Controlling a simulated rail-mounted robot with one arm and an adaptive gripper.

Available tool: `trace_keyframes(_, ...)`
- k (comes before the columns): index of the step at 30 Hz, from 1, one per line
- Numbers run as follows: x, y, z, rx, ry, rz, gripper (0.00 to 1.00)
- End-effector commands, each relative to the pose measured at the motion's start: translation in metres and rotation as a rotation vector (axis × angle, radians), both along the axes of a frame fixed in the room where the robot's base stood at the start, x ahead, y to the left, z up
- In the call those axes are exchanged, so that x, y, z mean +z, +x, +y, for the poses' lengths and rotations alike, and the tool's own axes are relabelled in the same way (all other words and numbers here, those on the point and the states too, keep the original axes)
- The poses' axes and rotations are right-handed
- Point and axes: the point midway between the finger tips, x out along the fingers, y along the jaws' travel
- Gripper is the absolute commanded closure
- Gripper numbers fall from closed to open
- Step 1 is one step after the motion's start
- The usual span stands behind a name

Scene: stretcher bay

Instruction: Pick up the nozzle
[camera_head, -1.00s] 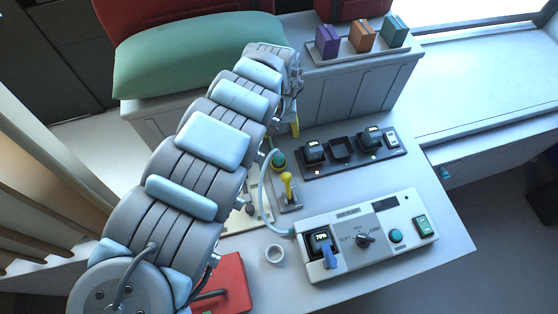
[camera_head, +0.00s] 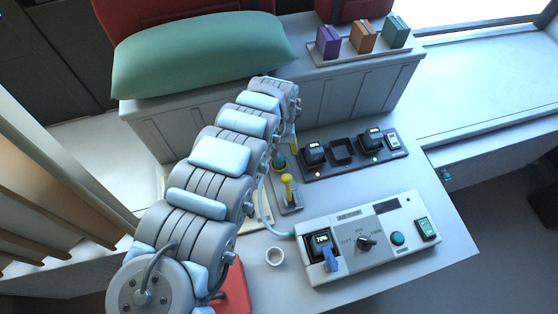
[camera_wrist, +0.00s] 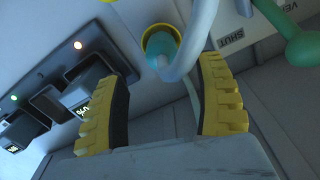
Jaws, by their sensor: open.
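The nozzle (camera_wrist: 160,48) appears to be the teal piece with a yellow rim and a pale curved hose, near the top centre of the wrist view. In the head view its teal body (camera_head: 279,162) is small and partly hidden by my arm. My gripper (camera_wrist: 165,72) is open. Its yellow ridged fingers stand on either side, with the nozzle just beyond the gap between them. I see no contact.
A yellow lever (camera_head: 287,190) stands close by. A black battery dock (camera_head: 350,165) lies to the right. The hose runs to a white control box (camera_head: 365,240). A green-knobbed handle (camera_wrist: 303,50) shows at upper right.

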Motion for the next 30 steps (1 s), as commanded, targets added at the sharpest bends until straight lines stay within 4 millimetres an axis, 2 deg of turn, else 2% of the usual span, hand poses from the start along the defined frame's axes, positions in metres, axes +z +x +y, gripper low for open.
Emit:
trace_keyframes(13, -0.044, -0.005, 0.002, -0.001, -0.002, 0.002, 0.30)
trace_keyframes(25, -0.050, -0.005, 0.004, 0.000, 0.000, 0.001, 0.30)
trace_keyframes(26, -0.050, -0.005, 0.004, 0.000, 0.000, 0.002, 0.33)
trace_keyframes(30, -0.050, -0.005, 0.004, 0.000, 0.000, 0.002, 0.73)
